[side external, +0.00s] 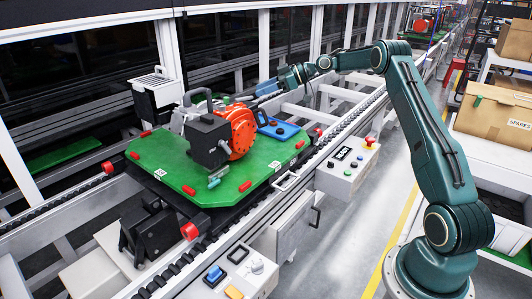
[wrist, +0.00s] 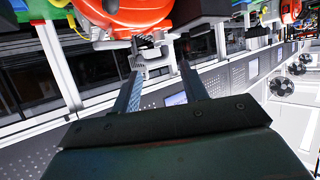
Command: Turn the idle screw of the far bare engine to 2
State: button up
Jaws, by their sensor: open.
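An orange-red engine (side external: 238,130) with a dark grey box on its front stands on the green pallet (side external: 165,165). In the wrist view the orange engine (wrist: 135,14) fills the top edge, upside down. My gripper (side external: 260,91) is beside the engine's upper right side. Its two fingers are apart in the wrist view (wrist: 160,72), with a small metal fitting (wrist: 150,50) showing between and beyond the tips. I cannot tell whether they touch it. The idle screw and its marks are too small to make out. Another orange unit (side external: 422,25) stands far down the line.
A blue tool or tray (side external: 278,127) lies on the pallet right of the engine. A control box (side external: 347,165) with a red button stands by the conveyor's near rail. A white post unit (side external: 157,90) stands behind the engine. Cardboard boxes (side external: 490,118) are at right.

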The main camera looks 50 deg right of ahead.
notch_tip(320, 180, up, 10)
jog(key=m+h, duration=1)
jog(key=h, duration=0.2)
send_over(222, 105)
jog(key=w+d, duration=0.2)
jog(key=w, duration=0.1)
jog(key=s+a+m+g+h, duration=0.3)
jog(key=s+a+m+g, duration=0.2)
jog(key=s+a+m, duration=0.45)
jog(key=shift+n, duration=0.75)
jog(key=shift+a+f, duration=0.2)
jog(key=shift+f, duration=0.65)
jog(key=shift+a+f, duration=0.2)
jog(key=shift+f, duration=0.65)
jog(key=shift+a+f, duration=0.2)
jog(key=shift+f, duration=0.65)
jog(key=x, duration=1.3)
jog(key=shift+d+f, duration=0.25)
jog(key=shift+d, duration=0.1)
jog(key=shift+c, duration=0.2)
grip_shut()
